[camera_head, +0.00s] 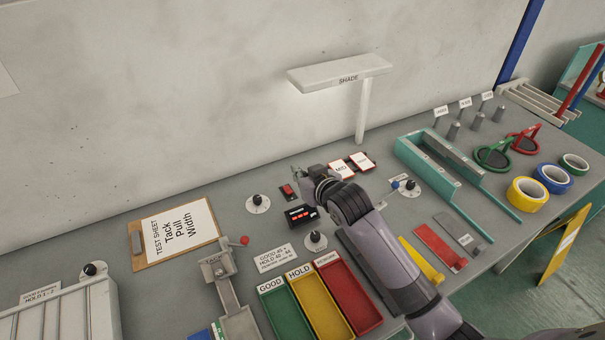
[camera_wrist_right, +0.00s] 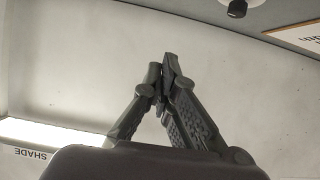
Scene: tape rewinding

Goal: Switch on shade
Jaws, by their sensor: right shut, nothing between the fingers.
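The shade (camera_head: 340,72) is a white flat-topped lamp on a post at the back of the bench, with "SHADE" on its front edge. In the right wrist view the shade (camera_wrist_right: 55,135) shows at the left, label upside down, with a bright white strip. A small red switch (camera_head: 288,191) sits on the bench left of the shade's post. My right gripper (camera_head: 297,171) is just behind and above this switch in the head view; I cannot tell whether they touch. In the right wrist view the gripper (camera_wrist_right: 166,62) has its fingertips together, empty. My left gripper is not in view.
A round dial with a black knob (camera_head: 258,203) is left of the red switch. A black device (camera_head: 301,215) stands in front of it. White-and-red cards (camera_head: 361,161) lie to the right. Green, yellow and red trays (camera_head: 344,296) are nearer. A clipboard (camera_head: 174,232) lies left.

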